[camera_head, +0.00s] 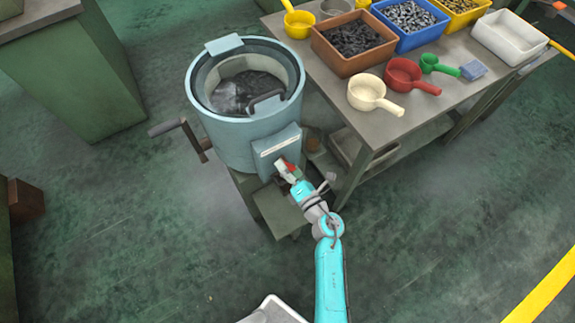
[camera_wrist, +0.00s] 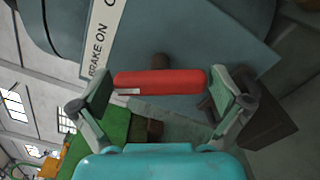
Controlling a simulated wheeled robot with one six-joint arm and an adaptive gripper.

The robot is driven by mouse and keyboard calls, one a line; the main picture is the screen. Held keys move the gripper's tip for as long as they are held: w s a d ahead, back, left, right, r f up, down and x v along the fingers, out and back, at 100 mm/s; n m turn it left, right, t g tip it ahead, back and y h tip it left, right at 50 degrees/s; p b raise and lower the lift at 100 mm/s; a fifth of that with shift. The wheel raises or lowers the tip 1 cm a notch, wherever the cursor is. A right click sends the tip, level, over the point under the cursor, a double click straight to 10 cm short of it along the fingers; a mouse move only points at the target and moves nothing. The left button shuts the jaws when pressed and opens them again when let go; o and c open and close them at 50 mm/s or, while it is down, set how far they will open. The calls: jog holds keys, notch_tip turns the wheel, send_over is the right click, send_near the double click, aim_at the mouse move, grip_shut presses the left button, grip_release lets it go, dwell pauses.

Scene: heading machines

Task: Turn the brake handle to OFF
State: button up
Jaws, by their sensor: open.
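The red brake handle (camera_wrist: 160,81) lies across the space between the fingers of my gripper (camera_wrist: 166,92) in the wrist view. The fingers are open, one by each end of the handle; I cannot tell whether they touch it. A dark pivot shows behind the handle's middle. A white label (camera_wrist: 105,35) beside it reads "BRAKE ON", and its other words are cut off.
A crank (camera_head: 182,130) sticks out from the drum's left side. A table (camera_head: 395,130) on the right bears bins and scoops. A green cabinet (camera_head: 75,75) stands at the left. Open floor (camera_head: 440,215) lies at the right front.

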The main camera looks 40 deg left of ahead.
jog(key=c, duration=0.9)
jog(key=m, duration=0.6)
jog(key=shift+m, duration=0.4)
jog(key=m, duration=0.5)
jog(key=shift+m, duration=0.7)
jog(key=o, duration=0.9)
